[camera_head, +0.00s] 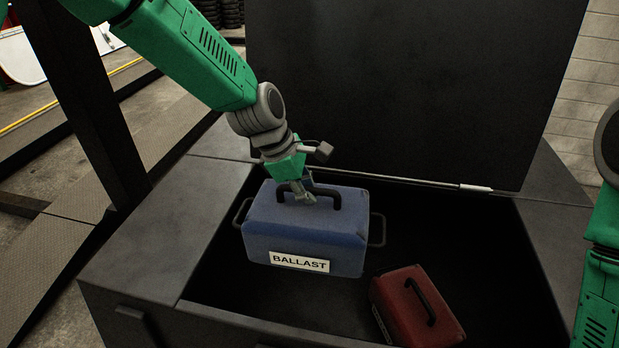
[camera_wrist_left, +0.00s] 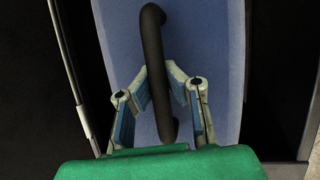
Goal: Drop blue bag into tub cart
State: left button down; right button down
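The blue bag (camera_head: 308,228) has a white BALLAST label, dark side handles and a dark top handle. It is in or just over a dark open bin (camera_head: 190,236); I cannot tell whether its underside touches anything. My left gripper (camera_head: 303,193) is at the bag's top handle. In the left wrist view the fingers (camera_wrist_left: 158,76) close in from both sides on the dark handle (camera_wrist_left: 154,50), with the blue top (camera_wrist_left: 215,50) below. I see no separate tub cart that I can name for sure. My right gripper is out of view; only part of that arm shows at the right edge.
A red bag (camera_head: 405,308) with a dark handle lies in the bin, right of and nearer than the blue one. A large dark raised lid (camera_head: 405,85) stands behind the bin. A dark post (camera_head: 85,100) stands at left.

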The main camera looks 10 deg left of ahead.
aim_at(291, 207)
pick_arm(q)
notch_tip(291, 207, down, 3)
jog(key=shift+w+d+f, duration=0.1)
notch_tip(291, 207, down, 6)
jog(key=b, duration=0.4)
jog(key=shift+f+b, duration=0.1)
jog(key=shift+b, duration=0.2)
jog(key=shift+f+b, duration=0.95)
jog(key=shift+f, duration=0.1)
jog(key=c, duration=1.6)
grip_release()
jog(key=shift+c, duration=0.2)
jog(key=shift+s+f, duration=0.15)
jog(key=shift+s, duration=0.1)
jog(key=v, duration=1.2)
jog(key=shift+w, duration=0.1)
